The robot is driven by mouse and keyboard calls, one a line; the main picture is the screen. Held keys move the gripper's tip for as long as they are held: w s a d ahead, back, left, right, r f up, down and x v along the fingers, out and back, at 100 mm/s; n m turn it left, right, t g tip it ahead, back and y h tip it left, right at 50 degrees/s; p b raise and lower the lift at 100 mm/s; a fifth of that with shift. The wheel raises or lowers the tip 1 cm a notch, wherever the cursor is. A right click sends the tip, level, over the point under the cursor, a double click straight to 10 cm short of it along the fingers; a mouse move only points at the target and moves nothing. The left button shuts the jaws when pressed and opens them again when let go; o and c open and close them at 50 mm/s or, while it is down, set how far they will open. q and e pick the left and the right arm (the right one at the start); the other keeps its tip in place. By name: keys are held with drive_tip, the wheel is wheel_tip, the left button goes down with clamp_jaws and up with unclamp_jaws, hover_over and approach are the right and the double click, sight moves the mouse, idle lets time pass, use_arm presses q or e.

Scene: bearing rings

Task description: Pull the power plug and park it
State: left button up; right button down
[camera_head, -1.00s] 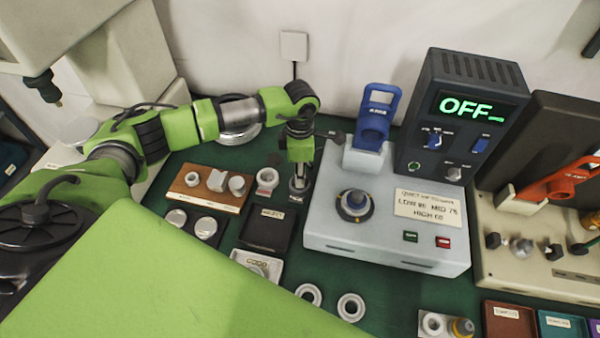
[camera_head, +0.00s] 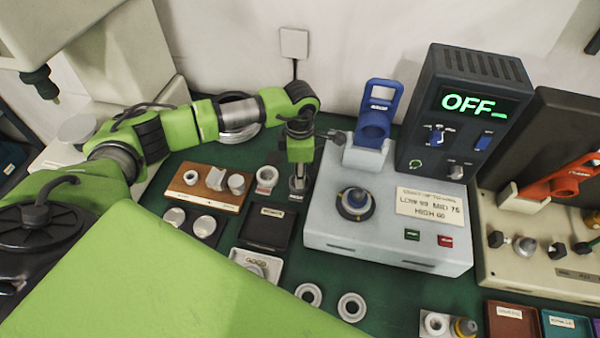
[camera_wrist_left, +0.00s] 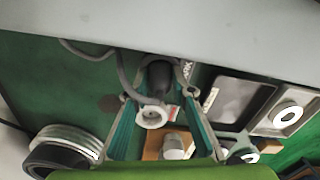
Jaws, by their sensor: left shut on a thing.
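My left gripper (camera_head: 298,186) points down at the green mat, just left of the grey press box (camera_head: 330,225). In the left wrist view its two fingers (camera_wrist_left: 158,94) are closed around a dark plug (camera_wrist_left: 160,73). A grey cable (camera_wrist_left: 122,65) curves away beside the plug. A label reading PARK (camera_wrist_left: 187,73) lies right beside the plug. I cannot tell whether the plug touches the mat or sits in a holder. The wall socket (camera_head: 294,43) is at the back, with a dark cord below it. The display (camera_head: 470,103) reads OFF. My right gripper is not in view.
A white ring (camera_head: 266,177) and a wooden block with parts (camera_head: 207,197) lie left of the gripper. A black tray (camera_head: 265,228) is in front of it. The blue press (camera_head: 378,115) stands to the right. More rings lie near the front.

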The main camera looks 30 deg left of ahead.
use_arm(q)
drive_tip(key=o, duration=0.8)
drive_tip(key=shift+o, duration=0.2)
drive_tip(key=shift+r+p, duration=3.25)
drive_tip(key=shift+r, duration=2.25)
drive_tip(key=shift+s+f, duration=0.1)
